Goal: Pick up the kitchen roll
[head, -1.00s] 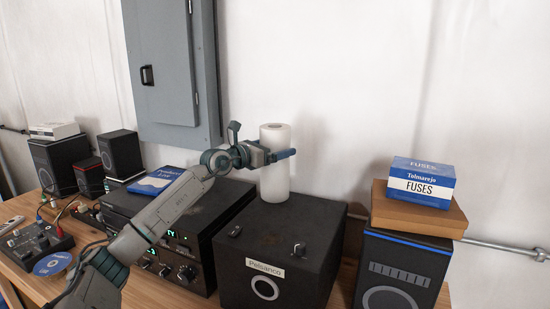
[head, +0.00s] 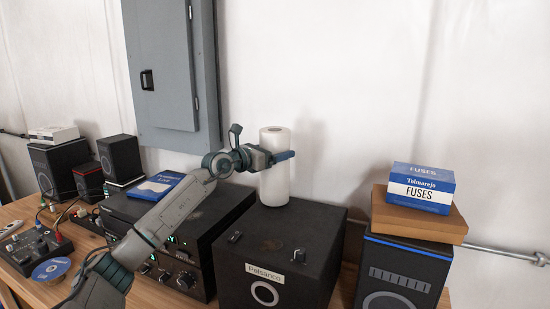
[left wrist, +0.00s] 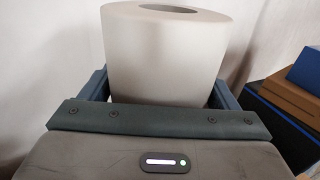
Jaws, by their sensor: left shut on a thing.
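The white kitchen roll (head: 275,183) stands upright on top of the black Pelsanco box (head: 318,225) in the head view. My left gripper (head: 280,157) is shut on the roll, with its fingers around the roll's upper half. In the left wrist view the roll (left wrist: 162,55) rises between the two blue fingers, its top hole showing. The roll's lower part is hidden there behind the gripper body. Whether the roll's base still touches the box is hard to tell. My right gripper is not in view.
A blue and white fuses box (head: 420,187) lies on a brown box (head: 418,215) on a speaker (head: 400,272) at right. Black audio units (head: 178,222) stand left of the Pelsanco box. A grey wall cabinet (head: 172,65) hangs behind; the white wall is close behind the roll.

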